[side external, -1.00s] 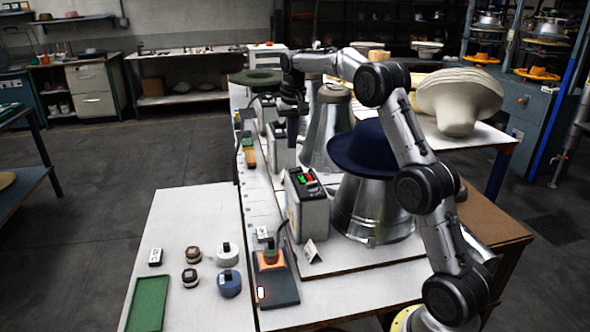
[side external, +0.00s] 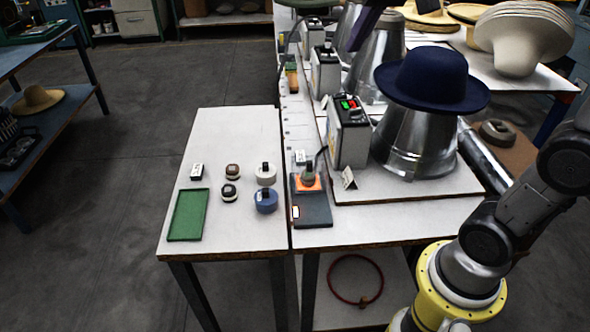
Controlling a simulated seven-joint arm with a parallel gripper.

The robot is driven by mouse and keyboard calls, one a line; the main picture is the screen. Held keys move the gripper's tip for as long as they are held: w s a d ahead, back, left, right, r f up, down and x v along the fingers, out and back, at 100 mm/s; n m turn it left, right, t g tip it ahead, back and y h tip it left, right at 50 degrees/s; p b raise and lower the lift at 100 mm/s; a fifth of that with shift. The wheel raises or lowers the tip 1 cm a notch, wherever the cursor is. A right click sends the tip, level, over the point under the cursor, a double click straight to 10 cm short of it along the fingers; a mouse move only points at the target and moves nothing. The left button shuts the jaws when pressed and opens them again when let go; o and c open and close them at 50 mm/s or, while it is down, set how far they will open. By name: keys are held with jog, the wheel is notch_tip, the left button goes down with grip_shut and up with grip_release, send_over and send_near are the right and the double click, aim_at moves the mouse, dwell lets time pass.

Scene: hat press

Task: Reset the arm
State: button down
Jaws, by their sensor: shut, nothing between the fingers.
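The navy hat (side external: 432,78) sits on the nearest metal cone (side external: 414,145), apart from my gripper.
A control box (side external: 348,132) with red and green buttons stands left of the nearest cone. The white side table (side external: 225,150) holds a green tray (side external: 187,215) and several small round items. Pale hat bodies (side external: 522,40) are stacked at the upper right.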

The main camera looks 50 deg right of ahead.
jog(key=s+a+f+n, duration=0.2)
jog(key=s+a+f, duration=0.1)
jog(key=s+f, duration=0.4)
jog(key=s+a+f+n+y, duration=0.1)
jog(key=s+a+f+n, duration=0.1)
jog(key=s+f, duration=0.5)
jog(key=s, duration=0.3)
jog(key=shift+a+n+t, duration=0.3)
jog(key=shift+a+t, duration=0.1)
